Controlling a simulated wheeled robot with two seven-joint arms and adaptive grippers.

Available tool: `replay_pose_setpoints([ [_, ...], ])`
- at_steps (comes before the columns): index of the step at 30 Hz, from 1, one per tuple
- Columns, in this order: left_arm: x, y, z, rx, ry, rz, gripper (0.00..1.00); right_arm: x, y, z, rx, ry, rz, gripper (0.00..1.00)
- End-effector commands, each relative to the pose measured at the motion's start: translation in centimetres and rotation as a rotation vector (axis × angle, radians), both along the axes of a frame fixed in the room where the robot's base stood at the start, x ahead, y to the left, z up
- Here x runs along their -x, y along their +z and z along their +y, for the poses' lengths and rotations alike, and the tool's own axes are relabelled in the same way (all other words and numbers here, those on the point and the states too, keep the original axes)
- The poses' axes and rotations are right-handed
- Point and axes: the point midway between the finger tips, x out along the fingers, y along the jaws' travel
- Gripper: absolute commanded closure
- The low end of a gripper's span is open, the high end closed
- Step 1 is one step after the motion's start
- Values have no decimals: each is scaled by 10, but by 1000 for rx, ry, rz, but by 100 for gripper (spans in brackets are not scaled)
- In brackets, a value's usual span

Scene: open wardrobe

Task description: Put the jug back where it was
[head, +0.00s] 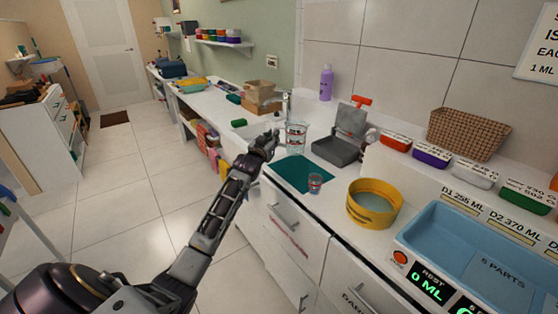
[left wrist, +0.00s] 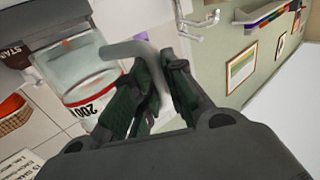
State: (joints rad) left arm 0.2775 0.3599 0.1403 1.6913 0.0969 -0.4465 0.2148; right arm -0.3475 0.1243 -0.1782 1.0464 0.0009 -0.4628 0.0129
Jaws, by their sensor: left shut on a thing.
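The jug (head: 297,137) is clear glass with red markings and stands near the tap on the white counter's sink side in the head view. I cannot tell whether its base touches the surface. My left gripper (head: 274,141) is at its left side, shut on its handle. In the left wrist view the jug (left wrist: 88,82) appears large and tilted by the camera, with its grey handle (left wrist: 125,48) running between the dark fingertips (left wrist: 160,85). My right gripper is out of view.
A teal mat (head: 290,171) lies in front of the jug, with a small labelled cup (head: 315,183) at its edge. A grey open device (head: 337,151), a yellow round sieve (head: 365,211) and a blue tray (head: 440,235) stand to the right. The tap (head: 285,99) is behind the jug.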

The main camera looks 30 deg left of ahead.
Motion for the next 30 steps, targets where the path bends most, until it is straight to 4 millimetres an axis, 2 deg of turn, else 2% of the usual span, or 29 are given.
replay_pose_setpoints([
  [1, 0, -9, 0, 2, 0, 3, 100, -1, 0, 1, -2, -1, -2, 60],
  [6, 0, -26, 0, 1, 0, 0, 100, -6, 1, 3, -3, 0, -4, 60],
  [22, 0, -36, 0, 1, 0, 1, 100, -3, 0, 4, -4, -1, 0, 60],
  [30, 0, -67, 0, 1, 0, 1, 100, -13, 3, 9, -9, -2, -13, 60],
])
